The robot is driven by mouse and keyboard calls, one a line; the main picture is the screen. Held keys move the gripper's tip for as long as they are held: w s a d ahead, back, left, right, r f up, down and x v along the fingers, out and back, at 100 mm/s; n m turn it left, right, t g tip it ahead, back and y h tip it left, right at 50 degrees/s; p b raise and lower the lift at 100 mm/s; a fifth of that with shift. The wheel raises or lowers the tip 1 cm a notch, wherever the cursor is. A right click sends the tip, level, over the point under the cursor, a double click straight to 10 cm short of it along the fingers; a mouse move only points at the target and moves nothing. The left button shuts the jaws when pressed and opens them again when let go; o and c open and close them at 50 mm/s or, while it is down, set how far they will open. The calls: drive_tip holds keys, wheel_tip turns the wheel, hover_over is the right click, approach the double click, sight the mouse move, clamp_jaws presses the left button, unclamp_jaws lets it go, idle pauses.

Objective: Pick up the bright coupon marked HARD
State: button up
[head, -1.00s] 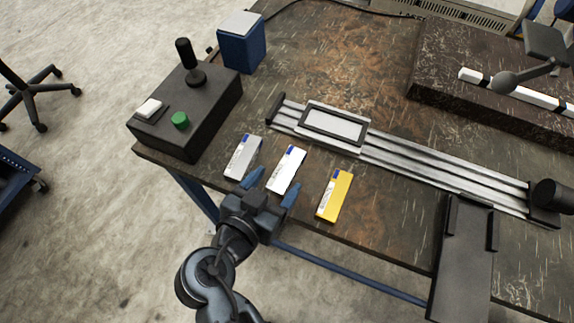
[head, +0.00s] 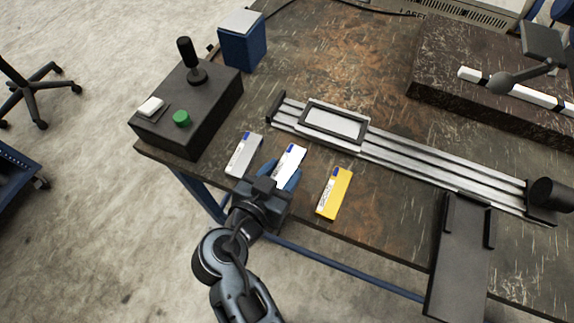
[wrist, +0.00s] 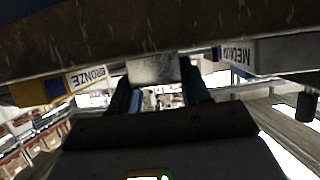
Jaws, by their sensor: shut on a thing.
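My gripper (head: 279,174) is shut on the middle white coupon (head: 289,155), with a blue finger on each side of it at the table's front edge. The coupon's blue-marked far end sticks out past the fingers, and its near part is hidden. In the wrist view its pale end (wrist: 153,68) shows between the fingers; no label on it can be read. A grey coupon (head: 244,154) lies to its left; its label in the wrist view (wrist: 237,54) appears to read MEDIUM. A yellow coupon (head: 335,193) labelled BRONZE in the wrist view (wrist: 87,77) lies to its right.
A black control box (head: 190,115) with joystick and green button stands at the left, with a blue block (head: 242,48) behind it. A metal rail with a framed plate (head: 334,122) runs behind the coupons. A dark bracket (head: 462,255) is at the right.

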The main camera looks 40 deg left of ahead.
drive_tip(key=c, duration=0.4)
drive_tip(key=shift+r, duration=0.1)
